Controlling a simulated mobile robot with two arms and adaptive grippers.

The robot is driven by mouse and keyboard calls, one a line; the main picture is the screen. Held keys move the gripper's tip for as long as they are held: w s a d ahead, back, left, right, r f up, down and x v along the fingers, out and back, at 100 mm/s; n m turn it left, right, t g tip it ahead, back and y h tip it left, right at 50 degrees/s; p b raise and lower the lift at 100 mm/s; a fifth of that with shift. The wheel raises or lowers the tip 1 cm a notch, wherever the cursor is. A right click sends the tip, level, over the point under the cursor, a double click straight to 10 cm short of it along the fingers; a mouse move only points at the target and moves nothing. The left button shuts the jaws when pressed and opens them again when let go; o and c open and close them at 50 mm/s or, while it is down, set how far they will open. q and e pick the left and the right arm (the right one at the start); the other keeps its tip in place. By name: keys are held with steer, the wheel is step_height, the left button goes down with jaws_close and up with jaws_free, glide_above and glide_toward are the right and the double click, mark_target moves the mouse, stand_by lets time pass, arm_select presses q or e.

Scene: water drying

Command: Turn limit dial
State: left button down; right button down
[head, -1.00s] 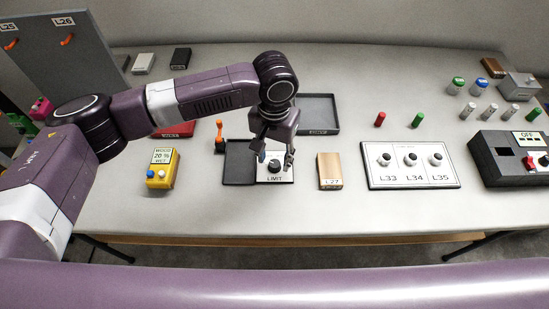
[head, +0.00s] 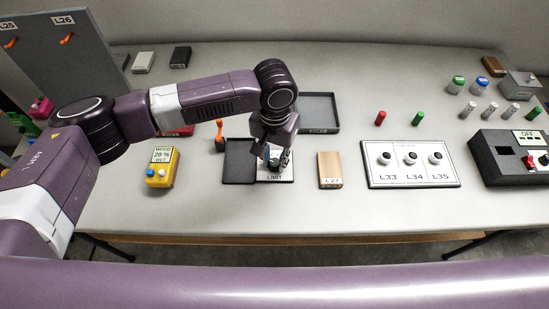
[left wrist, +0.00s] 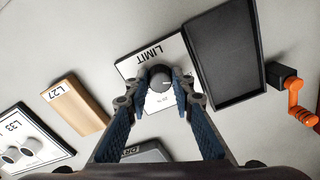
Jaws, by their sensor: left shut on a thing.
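The limit dial (left wrist: 161,79) is a dark round knob on a white plate marked LIMIT (left wrist: 138,67). In the head view the plate (head: 288,178) lies on the table just right of a dark tray, and my gripper hides most of the dial. My left gripper (head: 276,160) points down over the plate. In the left wrist view its fingertips (left wrist: 161,92) are at either side of the dial, shut on it. My right gripper is not in view.
A dark empty tray (head: 239,163) adjoins the plate on the left. A wooden block marked L27 (head: 329,168) stands to the right. An orange-handled lever (head: 220,130) stands behind the tray. A panel with several knobs (head: 411,174) is farther right.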

arm_select(q)
steer(key=shift+r+m+p, duration=0.2)
steer(key=shift+m+p, duration=0.5)
steer(key=shift+p, duration=0.4)
steer(key=m+p, duration=0.2)
steer(key=shift+p, duration=0.35)
steer(key=m+p, duration=0.2)
steer(key=m, duration=0.2)
steer(key=shift+p, duration=0.35)
steer(key=m+p, duration=0.2)
steer(key=m, duration=0.2)
steer(key=shift+f+m, duration=0.1)
steer(key=shift+m, duration=0.2)
steer(key=m+p, duration=0.1)
steer(key=m, duration=0.2)
steer(key=shift+w, duration=0.1)
steer(key=shift+m, duration=1.3)
steer(key=shift+p, duration=0.3)
